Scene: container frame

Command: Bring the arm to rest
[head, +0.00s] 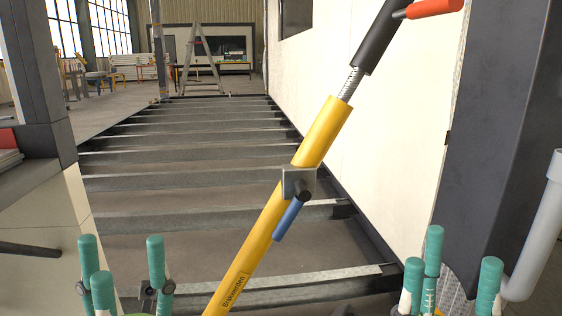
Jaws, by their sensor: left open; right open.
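My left gripper (124,272) is at the bottom left, its teal fingers pointing up and spread apart, with nothing between them. My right gripper (456,272) is at the bottom right, also open and empty, with teal fingers up. Both stand low in the view, and the arms behind them are below the picture edge. A yellow bar (266,222) leans diagonally between the two grippers, apart from the fingers. It has a grey bracket with a blue lever (288,218), a spring, and a black upper part with a red handle (434,8).
The container frame's floor has grey cross beams (190,172) with open gaps. A pale wall (390,130) and dark post (490,140) stand right; a grey pipe (535,235) is at the right edge. Another dark post (40,90) stands left. A stepladder (200,60) is far back.

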